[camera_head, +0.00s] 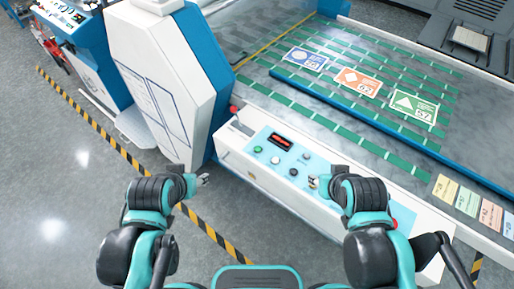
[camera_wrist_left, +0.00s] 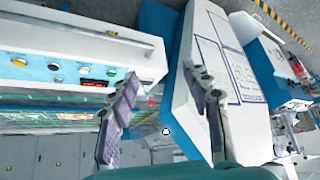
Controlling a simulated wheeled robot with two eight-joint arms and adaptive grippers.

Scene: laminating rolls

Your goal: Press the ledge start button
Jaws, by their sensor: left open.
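The ledge (camera_head: 330,205) is a long white console with a light-blue control panel (camera_head: 268,165) facing me. A green button (camera_head: 257,149) sits near the panel's left end, beside a red-lit display (camera_head: 281,140) and several dark or grey buttons. I cannot read which one is labelled start. My left gripper (camera_head: 203,180) is off the ledge's left end, apart from the panel. In the left wrist view its fingers (camera_wrist_left: 165,100) are spread and empty, with the panel (camera_wrist_left: 70,70) at upper left. My right gripper (camera_head: 316,182) is over the panel's right end; its fingers are mostly hidden.
A tall white and blue cabinet (camera_head: 165,75) stands left of the ledge, close to my left gripper. Behind the ledge is a grey bed (camera_head: 340,125) with green strips and printed cards. A red knob (camera_head: 234,108) is at the ledge's left end. Striped tape (camera_head: 110,138) crosses the floor.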

